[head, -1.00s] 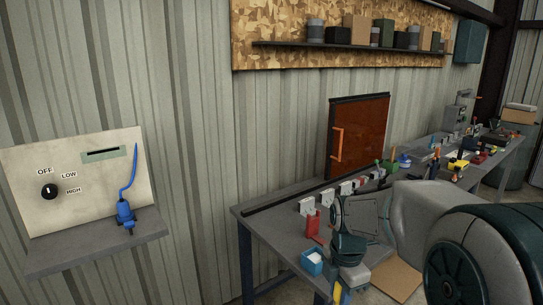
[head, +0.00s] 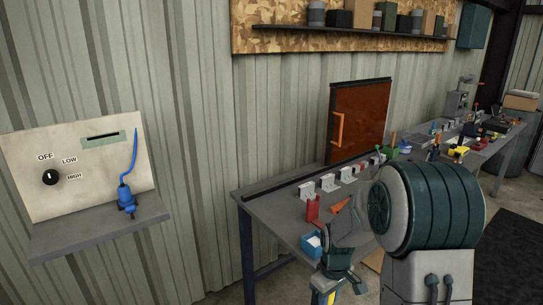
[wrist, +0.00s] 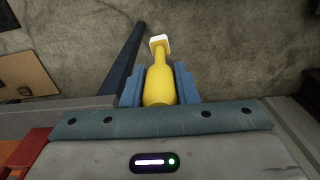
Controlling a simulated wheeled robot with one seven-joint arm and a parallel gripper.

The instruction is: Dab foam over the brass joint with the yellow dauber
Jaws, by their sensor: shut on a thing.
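My gripper (wrist: 159,88) is shut on the yellow dauber (wrist: 158,80). Its two blue fingers press the dauber's thick handle from both sides. The dauber's narrow neck ends in a white tip (wrist: 160,41), which points away from the gripper over bare floor. In the head view a bit of the yellow dauber (head: 332,297) shows at the bottom edge, below my wrist and in front of the bench. A blue open box (head: 311,243) with something white in it stands at the bench's near left corner. I cannot make out the brass joint in either view.
The grey bench (head: 262,212) runs back to the right, with a red item (head: 313,209), several pale brackets and small tools on it. A wall shelf (head: 42,246) with a blue corded tool (head: 126,199) is at left. My arm hides part of the bench.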

